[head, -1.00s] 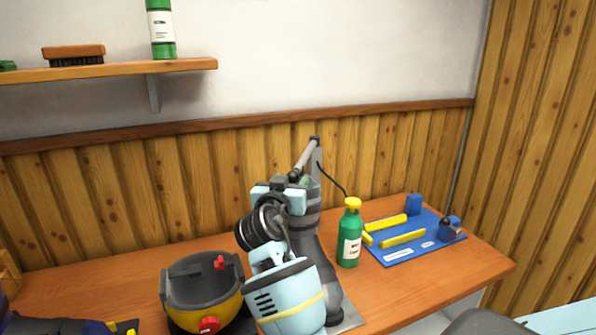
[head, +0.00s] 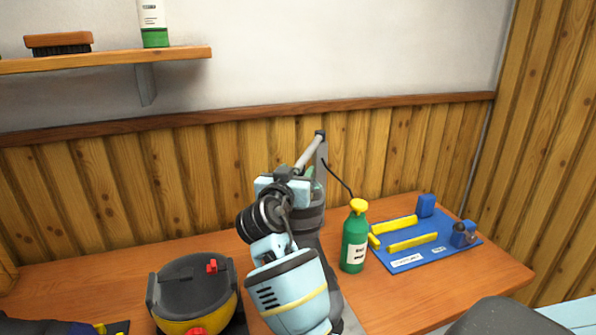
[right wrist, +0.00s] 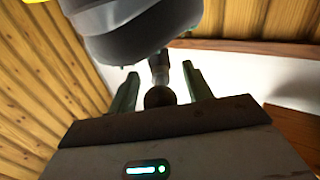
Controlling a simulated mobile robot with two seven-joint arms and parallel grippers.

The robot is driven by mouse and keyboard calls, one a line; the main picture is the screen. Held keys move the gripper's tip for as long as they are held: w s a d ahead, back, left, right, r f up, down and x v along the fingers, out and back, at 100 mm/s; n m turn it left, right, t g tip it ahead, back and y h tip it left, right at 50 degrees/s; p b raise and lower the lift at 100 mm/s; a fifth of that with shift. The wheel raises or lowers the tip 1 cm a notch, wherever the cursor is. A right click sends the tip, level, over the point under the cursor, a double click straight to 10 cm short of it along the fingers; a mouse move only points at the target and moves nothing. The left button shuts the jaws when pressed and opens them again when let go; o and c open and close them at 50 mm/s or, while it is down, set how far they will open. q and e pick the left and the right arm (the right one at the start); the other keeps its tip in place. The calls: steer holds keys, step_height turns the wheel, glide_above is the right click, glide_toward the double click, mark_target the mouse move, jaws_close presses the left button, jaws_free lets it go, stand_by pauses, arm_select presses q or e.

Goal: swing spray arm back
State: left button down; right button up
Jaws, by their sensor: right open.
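The spray arm (head: 308,153) is a pale grey tube at the top of a grey post (head: 321,165) near the back wall. It slants down and left from the post's dark top toward my right gripper (head: 309,180). That gripper is mostly hidden behind my own right arm in the head view. In the right wrist view, its two green fingers (right wrist: 160,82) stand apart. A dark round knob (right wrist: 158,97) and a grey rod show between them; contact cannot be told. My left gripper is not in view.
A green spray bottle (head: 355,240) with a yellow top stands right of my arm. A blue board (head: 408,262) with yellow bars lies beyond it. A black and yellow pot (head: 195,290) stands at left. A shelf (head: 110,61) holds a brush (head: 58,43) and a bottle (head: 153,22).

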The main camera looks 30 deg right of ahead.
steer(key=shift+a, duration=0.15)
jaws_close()
stand_by(0.4)
